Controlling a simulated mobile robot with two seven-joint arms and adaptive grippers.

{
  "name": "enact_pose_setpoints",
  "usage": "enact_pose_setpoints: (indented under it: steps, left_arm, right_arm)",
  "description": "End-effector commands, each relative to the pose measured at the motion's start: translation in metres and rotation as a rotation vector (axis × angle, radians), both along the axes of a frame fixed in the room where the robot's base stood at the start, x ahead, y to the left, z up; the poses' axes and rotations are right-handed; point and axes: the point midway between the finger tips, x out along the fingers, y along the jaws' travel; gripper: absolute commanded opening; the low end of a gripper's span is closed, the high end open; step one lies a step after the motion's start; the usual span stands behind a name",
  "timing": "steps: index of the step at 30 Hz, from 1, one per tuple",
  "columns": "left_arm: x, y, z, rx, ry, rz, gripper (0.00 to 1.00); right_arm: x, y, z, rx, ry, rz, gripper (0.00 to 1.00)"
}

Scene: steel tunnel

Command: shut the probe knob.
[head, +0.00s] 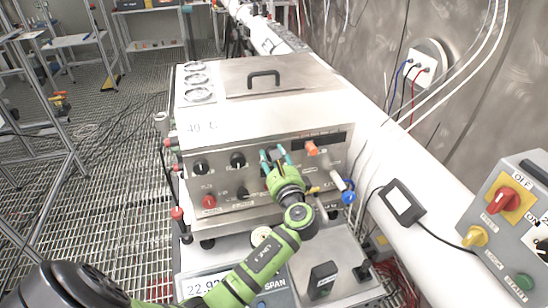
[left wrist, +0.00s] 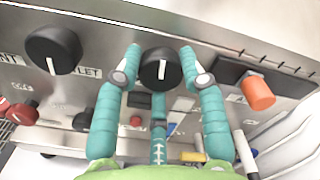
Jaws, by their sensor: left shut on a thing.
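A black round knob (left wrist: 160,70) with a white pointer line sits on the steel front panel (head: 330,170). In the left wrist view its line stands about upright. Its label cannot be read, so I cannot confirm it is the probe knob. My left gripper (head: 276,157), with teal fingers, reaches the panel; in the left wrist view (left wrist: 160,52) its two fingers are shut around the knob, one on each side. In the head view the fingers mostly hide this knob. My right gripper is not in view.
Two more black knobs (head: 201,168) (head: 238,160) lie left of the gripper, with a red knob (head: 209,202) below. An orange knob (head: 312,148) is close on the right. A blue-ended fitting (head: 348,197) sticks out at the panel's right. A scale (head: 205,284) stands below.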

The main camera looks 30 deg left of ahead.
Motion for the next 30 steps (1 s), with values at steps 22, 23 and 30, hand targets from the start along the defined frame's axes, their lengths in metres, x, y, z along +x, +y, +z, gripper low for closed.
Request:
enact_pose_setpoints:
  steps: [22, 23, 30]
  left_arm:
    - [0.0012, 0.0013, 0.0059, 0.109, 0.109, 0.001, 0.08]
    - [0.0012, 0.0013, 0.0059, 0.109, 0.109, 0.001, 0.08]
    - [0.0010, 0.0011, 0.0054, 0.107, 0.109, 0.001, 0.64]
  right_arm:
    - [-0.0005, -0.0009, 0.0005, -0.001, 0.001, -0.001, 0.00]
    - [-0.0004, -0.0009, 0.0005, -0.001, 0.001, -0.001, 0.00]
    - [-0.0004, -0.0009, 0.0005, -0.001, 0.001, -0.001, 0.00]
